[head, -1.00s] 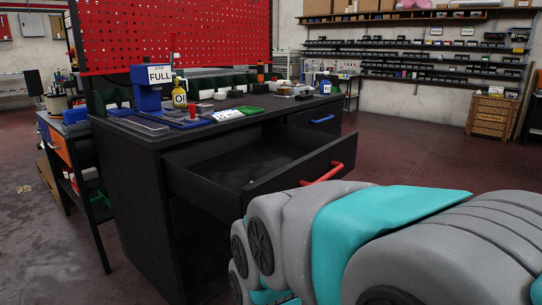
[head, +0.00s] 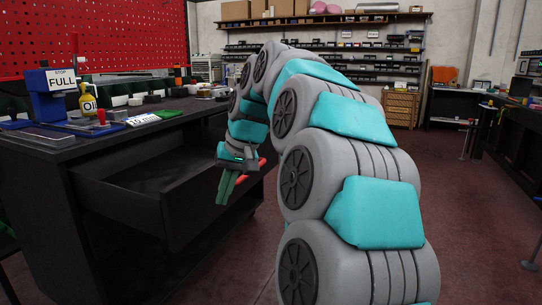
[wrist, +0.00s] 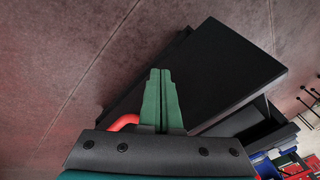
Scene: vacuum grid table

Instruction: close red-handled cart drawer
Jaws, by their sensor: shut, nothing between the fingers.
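The black drawer (head: 140,207) of the workbench stands pulled out, its inside visible in the head view. Its red handle (head: 262,163) is on the drawer front, partly covered by my gripper. My gripper (head: 225,198) has green fingers, shut and empty, pointing down close to the handle and drawer front. In the wrist view, the shut fingers (wrist: 160,72) sit beside the red handle (wrist: 125,122), which is partly hidden behind the gripper's body. I cannot tell whether they touch it. A large black panel (wrist: 235,75) lies to the right of the fingers there.
The workbench top (head: 60,150) holds a blue device with a FULL sign (head: 50,95), a yellow oil bottle (head: 88,101) and a green item (head: 168,114). A red pegboard (head: 100,40) stands behind. Open floor (head: 460,190) lies to the right.

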